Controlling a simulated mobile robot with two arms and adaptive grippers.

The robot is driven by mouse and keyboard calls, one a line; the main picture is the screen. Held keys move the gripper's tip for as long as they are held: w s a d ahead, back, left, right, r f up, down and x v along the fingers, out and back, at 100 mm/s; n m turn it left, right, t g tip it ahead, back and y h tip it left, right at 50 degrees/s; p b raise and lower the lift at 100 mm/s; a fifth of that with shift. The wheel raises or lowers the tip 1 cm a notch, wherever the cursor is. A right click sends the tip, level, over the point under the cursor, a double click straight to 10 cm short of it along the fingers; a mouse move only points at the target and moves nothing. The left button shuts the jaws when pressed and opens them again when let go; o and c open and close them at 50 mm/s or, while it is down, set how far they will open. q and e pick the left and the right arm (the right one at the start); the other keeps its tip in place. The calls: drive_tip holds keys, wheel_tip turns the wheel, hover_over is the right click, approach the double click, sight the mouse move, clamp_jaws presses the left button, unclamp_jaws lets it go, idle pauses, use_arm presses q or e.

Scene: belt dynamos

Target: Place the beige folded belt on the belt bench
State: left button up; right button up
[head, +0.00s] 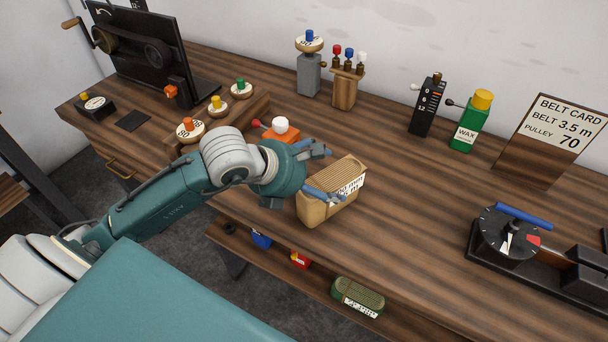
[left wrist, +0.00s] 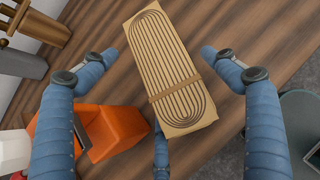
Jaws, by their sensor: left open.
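The beige folded belt (head: 322,209) is a block-like bundle with dark grooves on top and a band around it. It appears to rest on the wooden belt bench (head: 405,235) near the front edge, with a printed label on its side. My left gripper (head: 326,170) is open at the belt's left end, its blue fingers spread. In the left wrist view the belt (left wrist: 165,65) lies between the two upper fingers of the gripper (left wrist: 158,57), with gaps on both sides. A third finger is partly hidden below the belt. My right gripper is out of view.
An orange block with a white knob (head: 281,126) stands close beside my left gripper. Pulleys (head: 190,131) sit at the left. A green wax bottle (head: 470,122), belt card (head: 556,133) and dial device (head: 508,235) stand right. A green bundle (head: 358,297) lies on the lower shelf.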

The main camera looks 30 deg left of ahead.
use_arm(q)
drive_tip(key=b+v, duration=0.1)
drive_tip(key=v, duration=0.5)
drive_tip(key=shift+s, duration=0.15)
drive_tip(key=shift+s+a+r+p, duration=0.2)
drive_tip(key=shift+s+r+p, duration=0.1)
drive_tip(key=shift+r+p, duration=0.5)
drive_tip(key=shift+s+a+r+p, duration=0.25)
drive_tip(key=shift+s+p, duration=0.3)
drive_tip(key=shift+p, duration=0.2)
